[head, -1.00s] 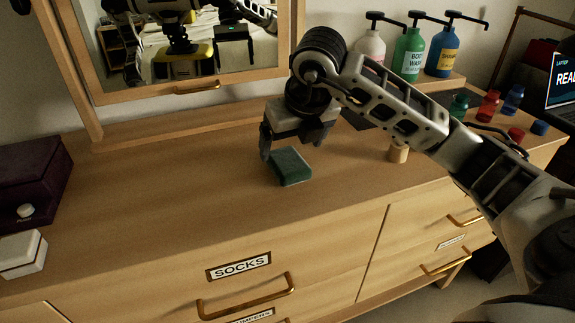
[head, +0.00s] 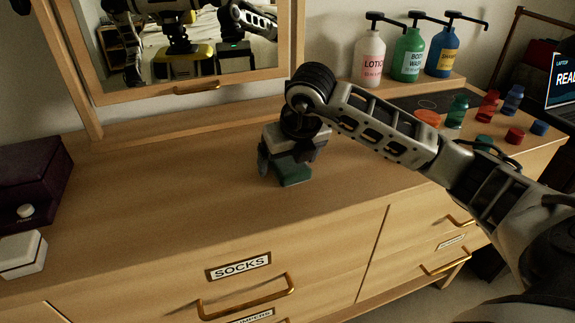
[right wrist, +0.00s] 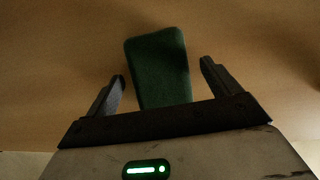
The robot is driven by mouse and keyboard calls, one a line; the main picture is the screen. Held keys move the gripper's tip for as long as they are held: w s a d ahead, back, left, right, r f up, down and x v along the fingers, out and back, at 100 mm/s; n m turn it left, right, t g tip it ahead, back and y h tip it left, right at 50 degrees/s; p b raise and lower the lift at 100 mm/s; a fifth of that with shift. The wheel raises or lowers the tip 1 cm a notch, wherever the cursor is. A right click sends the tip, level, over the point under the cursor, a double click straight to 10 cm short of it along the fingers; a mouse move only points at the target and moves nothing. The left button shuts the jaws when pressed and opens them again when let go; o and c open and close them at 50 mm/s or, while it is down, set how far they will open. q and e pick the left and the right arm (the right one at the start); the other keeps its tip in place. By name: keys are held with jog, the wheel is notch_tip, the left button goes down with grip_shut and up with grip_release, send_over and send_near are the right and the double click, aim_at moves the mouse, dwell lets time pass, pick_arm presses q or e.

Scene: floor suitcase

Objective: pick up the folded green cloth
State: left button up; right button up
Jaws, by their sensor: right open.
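The folded green cloth (head: 294,174) lies on the dresser top, partly hidden by my right gripper. My right gripper (head: 286,176) is lowered over it, fingers pointing down. In the right wrist view the cloth (right wrist: 160,68) lies between the two fingers of my open right gripper (right wrist: 164,80), with a visible gap on each side. The cloth reaches beyond the fingertips and its near end is hidden behind the gripper body. My left gripper is not directly in view.
A mirror (head: 190,50) stands behind the dresser top (head: 180,200). A purple box (head: 30,175) and a white box (head: 22,252) sit at left. Pump bottles (head: 409,55) stand on a raised shelf at back right, with small coloured bottles (head: 457,112) and caps in front.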

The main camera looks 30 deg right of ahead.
jog(key=shift+f, duration=0.2)
dwell(0.3)
jog(key=c, duration=1.1)
jog(key=shift+o, duration=0.2)
jog(key=shift+r+p, duration=0.3)
jog(key=shift+r, duration=0.1)
notch_tip(320, 180, up, 2)
jog(key=shift+r, duration=0.25)
jog(key=s+a+r+p, duration=0.1)
jog(key=s+a+r, duration=0.5)
jog(key=s+r, duration=0.4)
jog(key=shift+s+a+p, duration=0.3)
jog(key=shift+s, duration=0.9)
